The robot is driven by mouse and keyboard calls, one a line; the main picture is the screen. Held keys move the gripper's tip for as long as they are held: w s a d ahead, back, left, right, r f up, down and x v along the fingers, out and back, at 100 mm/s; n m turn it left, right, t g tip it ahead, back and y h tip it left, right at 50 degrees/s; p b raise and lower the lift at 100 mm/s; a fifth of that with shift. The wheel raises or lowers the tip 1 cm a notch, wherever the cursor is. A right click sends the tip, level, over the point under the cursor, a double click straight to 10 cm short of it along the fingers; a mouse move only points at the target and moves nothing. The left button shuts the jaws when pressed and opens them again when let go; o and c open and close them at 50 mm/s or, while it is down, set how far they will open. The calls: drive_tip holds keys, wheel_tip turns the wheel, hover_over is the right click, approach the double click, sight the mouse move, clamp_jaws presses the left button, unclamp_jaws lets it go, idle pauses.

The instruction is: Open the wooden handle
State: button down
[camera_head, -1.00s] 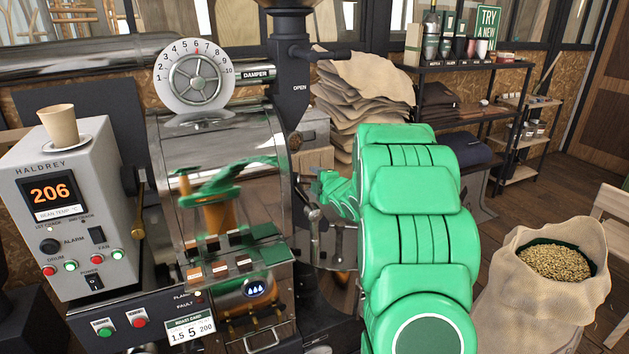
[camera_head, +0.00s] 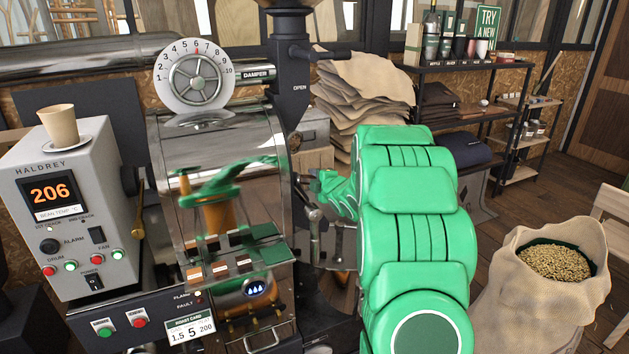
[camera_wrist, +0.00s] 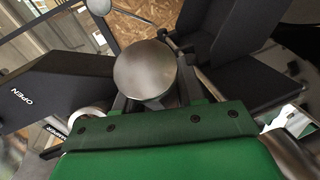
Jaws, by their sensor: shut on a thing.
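My gripper (camera_head: 308,182) is at the right side of the roaster front in the head view, largely hidden behind my green arm. In the wrist view, my gripper (camera_wrist: 152,98) is shut on a round, smooth grey-brown knob (camera_wrist: 145,68), whose broad end faces the camera. I cannot tell whether this knob is the wooden handle, as its stem is hidden. A brown handle (camera_head: 139,218) hangs between the control box and the roaster, apart from my gripper.
The shiny roaster (camera_head: 215,150) stands left of my arm. The control box (camera_head: 70,205) carries a cup (camera_head: 59,126) on a saucer. A bean sack (camera_head: 540,300) stands to the right.

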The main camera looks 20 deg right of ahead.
drive_tip(key=s+d, duration=0.5)
drive_tip(key=d, duration=0.3)
drive_tip(key=shift+s+d, duration=0.35)
drive_tip(key=shift+s, duration=0.05)
drive_tip(key=shift+f, duration=0.1)
drive_tip(key=c, duration=0.8)
unclamp_jaws()
drive_tip(key=shift+s, duration=0.1)
drive_tip(key=shift+v, duration=3.75)
